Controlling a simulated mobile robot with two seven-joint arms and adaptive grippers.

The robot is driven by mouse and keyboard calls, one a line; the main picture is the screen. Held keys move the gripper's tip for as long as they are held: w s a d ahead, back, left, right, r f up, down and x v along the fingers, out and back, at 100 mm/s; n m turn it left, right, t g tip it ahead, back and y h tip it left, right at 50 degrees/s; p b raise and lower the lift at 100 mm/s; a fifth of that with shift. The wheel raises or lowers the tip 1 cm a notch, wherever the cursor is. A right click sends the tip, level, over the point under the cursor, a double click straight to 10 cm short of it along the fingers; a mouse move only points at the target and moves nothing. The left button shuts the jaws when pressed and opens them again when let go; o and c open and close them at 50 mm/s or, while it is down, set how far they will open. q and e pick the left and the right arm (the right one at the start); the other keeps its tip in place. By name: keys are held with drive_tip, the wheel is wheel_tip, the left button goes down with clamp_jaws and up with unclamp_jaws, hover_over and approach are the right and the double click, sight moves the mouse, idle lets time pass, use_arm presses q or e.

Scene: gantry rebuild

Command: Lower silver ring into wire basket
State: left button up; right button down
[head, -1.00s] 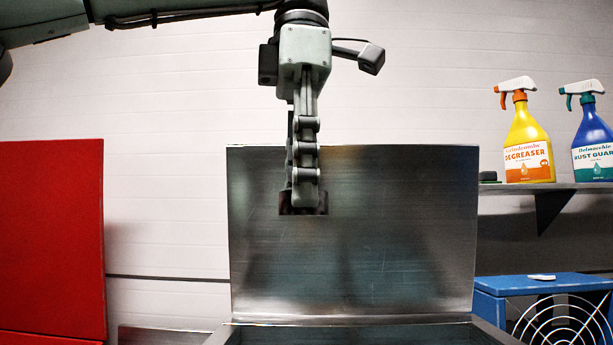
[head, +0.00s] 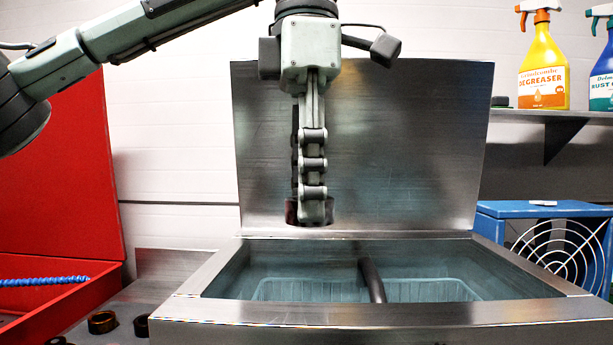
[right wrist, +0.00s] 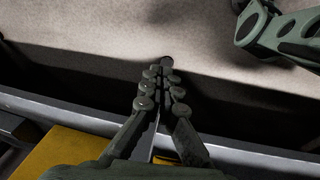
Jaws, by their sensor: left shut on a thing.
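My left gripper (head: 312,218) hangs pointing down in the head view, shut on a dark brownish piece (head: 292,211). The fingers cover most of this piece; its ring shape and any silver colour do not show clearly. The piece appears above the open metal tank (head: 380,315), in front of its raised lid. Two pale wire baskets sit inside the tank, one at the left (head: 310,290) and one at the right (head: 432,290). The tank's front wall hides their lower parts. My right gripper (right wrist: 166,66) shows in the right wrist view, its fingertips together, with no held thing visible.
A dark pipe (head: 372,280) stands between the baskets. The raised lid (head: 400,150) is behind. A red box (head: 60,295) and dark brown rings (head: 102,321) are at the left. A blue fan unit (head: 550,235) and spray bottles (head: 542,65) are at the right.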

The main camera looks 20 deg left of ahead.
use_arm(q)
drive_tip(key=shift+f, duration=0.1)
use_arm(e)
drive_tip(key=shift+s+f, duration=0.15)
drive_tip(key=shift+s, duration=0.2)
